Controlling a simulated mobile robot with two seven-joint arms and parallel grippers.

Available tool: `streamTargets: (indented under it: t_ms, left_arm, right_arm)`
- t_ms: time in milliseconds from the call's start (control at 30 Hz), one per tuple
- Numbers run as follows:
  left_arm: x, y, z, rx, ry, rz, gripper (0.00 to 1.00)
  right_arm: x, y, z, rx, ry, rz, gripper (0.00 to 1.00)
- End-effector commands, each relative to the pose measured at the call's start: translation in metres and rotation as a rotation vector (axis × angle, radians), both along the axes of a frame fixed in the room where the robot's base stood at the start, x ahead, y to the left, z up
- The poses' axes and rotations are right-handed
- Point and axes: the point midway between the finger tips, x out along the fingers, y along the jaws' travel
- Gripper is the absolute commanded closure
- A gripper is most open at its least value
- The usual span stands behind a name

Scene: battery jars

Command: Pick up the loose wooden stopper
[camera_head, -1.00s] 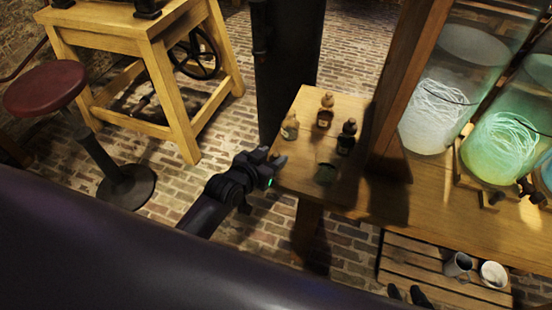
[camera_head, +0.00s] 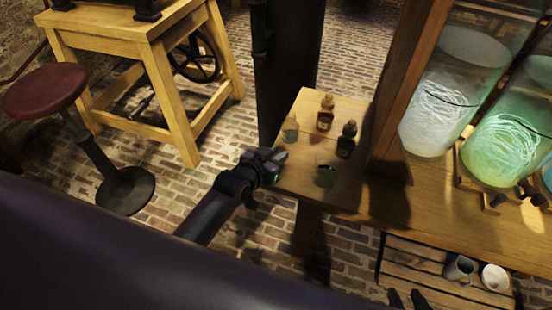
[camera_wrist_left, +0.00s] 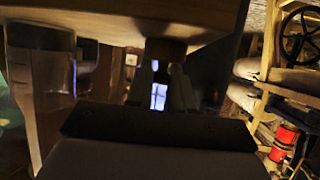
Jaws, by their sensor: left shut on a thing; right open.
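My left gripper (camera_head: 272,160) is at the left edge of the small wooden table top in the head view, its jaws closed. In the left wrist view its fingers (camera_wrist_left: 167,85) meet a dark brown, roundish piece (camera_wrist_left: 166,48), which I take for the wooden stopper; it is dim and its shape is partly hidden. Near the gripper stands a small greenish glass bottle (camera_head: 290,129) with no stopper visible. Two fingertips of my right gripper (camera_head: 407,299) show at the bottom edge, apart and empty.
Two stoppered bottles, one brown-topped (camera_head: 326,112) and one dark (camera_head: 347,139), stand further right. A low open glass (camera_head: 326,175) stands in front. Large glass jars (camera_head: 440,103) and a wooden post (camera_head: 408,80) bound the right. A slatted shelf (camera_head: 420,268) holds two mugs.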

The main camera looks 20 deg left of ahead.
Motion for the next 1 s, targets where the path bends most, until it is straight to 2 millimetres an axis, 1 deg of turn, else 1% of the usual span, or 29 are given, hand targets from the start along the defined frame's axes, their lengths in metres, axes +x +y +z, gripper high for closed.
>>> streamTargets:
  t_ms: [33,167,267,367,467,600,700,800,900,1000]
  left_arm:
    - [-0.002,0.001,-0.005,0.003,0.012,0.000,1.00]
    - [-0.002,0.001,-0.001,0.003,0.013,0.000,1.00]
    - [-0.002,0.001,0.008,0.003,0.011,0.000,1.00]
    - [-0.001,0.001,0.024,0.001,0.006,0.000,1.00]
    - [-0.001,0.000,0.050,0.002,0.003,0.000,1.00]
    - [-0.001,0.001,0.094,0.002,0.001,0.000,1.00]
    - [-0.001,0.000,0.124,0.001,0.000,0.000,1.00]
    - [-0.001,0.000,0.149,0.000,0.001,0.000,1.00]
    - [-0.001,0.000,0.170,0.001,0.002,0.000,1.00]
    - [-0.001,0.000,0.184,0.002,0.003,0.000,1.00]
  right_arm:
    - [0.000,0.000,0.000,0.000,0.000,0.000,0.57]
    - [0.000,0.000,0.001,0.001,0.000,-0.001,0.57]
    - [0.000,0.000,0.003,0.001,0.000,-0.001,0.57]
    - [0.000,0.000,0.007,0.001,0.000,-0.001,0.57]
    - [0.000,0.000,0.012,0.001,0.000,-0.001,0.57]
    - [0.000,0.000,0.020,0.001,0.000,-0.001,0.57]
    - [0.000,0.000,0.023,0.001,0.000,-0.001,0.57]
    - [0.000,0.000,0.026,0.001,0.000,-0.001,0.57]
    - [0.000,0.000,0.028,0.001,0.000,-0.001,0.57]
    - [0.000,0.000,0.029,0.001,0.000,-0.001,0.57]
